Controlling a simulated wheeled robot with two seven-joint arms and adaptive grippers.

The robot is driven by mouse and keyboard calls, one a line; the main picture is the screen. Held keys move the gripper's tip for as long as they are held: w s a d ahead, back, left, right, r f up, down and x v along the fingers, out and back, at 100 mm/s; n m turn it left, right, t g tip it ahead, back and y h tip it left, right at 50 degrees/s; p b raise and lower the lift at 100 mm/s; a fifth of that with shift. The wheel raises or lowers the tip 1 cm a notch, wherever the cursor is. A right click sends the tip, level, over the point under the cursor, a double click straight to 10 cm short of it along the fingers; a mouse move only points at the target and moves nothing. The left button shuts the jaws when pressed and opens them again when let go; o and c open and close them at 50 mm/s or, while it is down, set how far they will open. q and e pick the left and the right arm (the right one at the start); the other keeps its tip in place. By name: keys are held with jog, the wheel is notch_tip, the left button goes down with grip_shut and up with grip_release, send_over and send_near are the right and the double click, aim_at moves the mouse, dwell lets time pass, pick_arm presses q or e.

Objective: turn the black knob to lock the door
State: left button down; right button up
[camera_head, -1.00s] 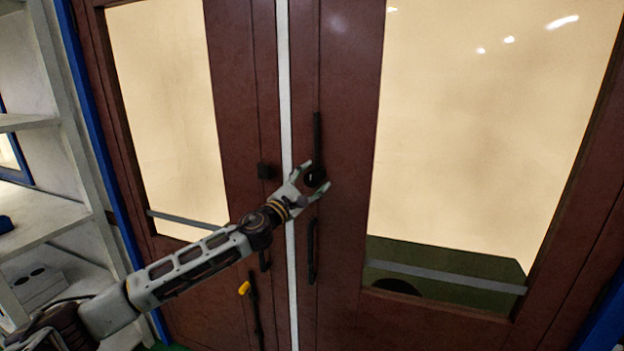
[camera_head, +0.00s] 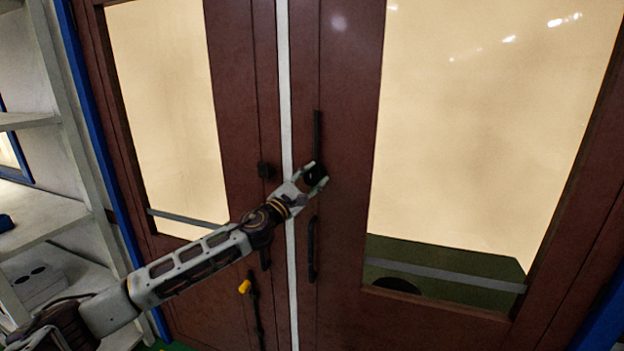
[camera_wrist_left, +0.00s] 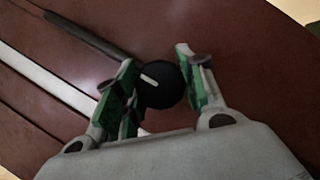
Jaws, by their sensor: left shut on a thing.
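The door (camera_head: 345,190) is a pair of dark reddish-brown leaves with large pale panes, and it looks closed. The black knob (camera_head: 315,172) sits on the right leaf, just beside the white centre strip. My left gripper (camera_head: 318,177) is at the knob, with its fingers around it. In the left wrist view, the round black knob (camera_wrist_left: 164,88) with a short white mark sits between the green-padded fingers of my left gripper (camera_wrist_left: 158,85). The white mark slants there. The fingers are shut on the knob, partly covering its sides. My right gripper is not in view.
Long black handles stand above (camera_head: 317,138) and below (camera_head: 311,250) the knob. A small black fitting (camera_head: 264,169) is on the left leaf. White shelving (camera_head: 45,215) stands at the far left.

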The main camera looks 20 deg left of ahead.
pick_arm(q)
jog(key=shift+f, duration=0.1)
jog(key=shift+f+n+y+b, duration=0.1)
jog(key=shift+n+y+b, duration=0.2)
jog(key=shift+n+b, duration=0.3)
jog(key=n+t+y+b, duration=0.1)
jog(key=n, duration=0.2)
jog(key=shift+d+n+t+b, duration=0.1)
jog(key=shift+n+t+b, duration=0.2)
jog(key=shift+b, duration=0.1)
jog(key=n+y+b, duration=0.1)
jog(key=n, duration=0.2)
jog(key=n+t+y+b, duration=0.1)
jog(key=n+y, duration=0.1)
jog(key=n, duration=0.1)
jog(key=shift+n+y, duration=0.3)
jog(key=n+y, duration=0.2)
jog(key=n, duration=0.1)
jog(key=n+y, duration=0.2)
jog(key=n, duration=0.2)
jog(key=shift+b, duration=0.35)
jog(key=n+y, duration=0.2)
jog(key=n, duration=0.1)
jog(key=shift+n, duration=0.4)
jog(key=shift+n+g+y, duration=0.8)
jog(key=shift+n+y, duration=0.2)
jog(key=shift+n, duration=1)
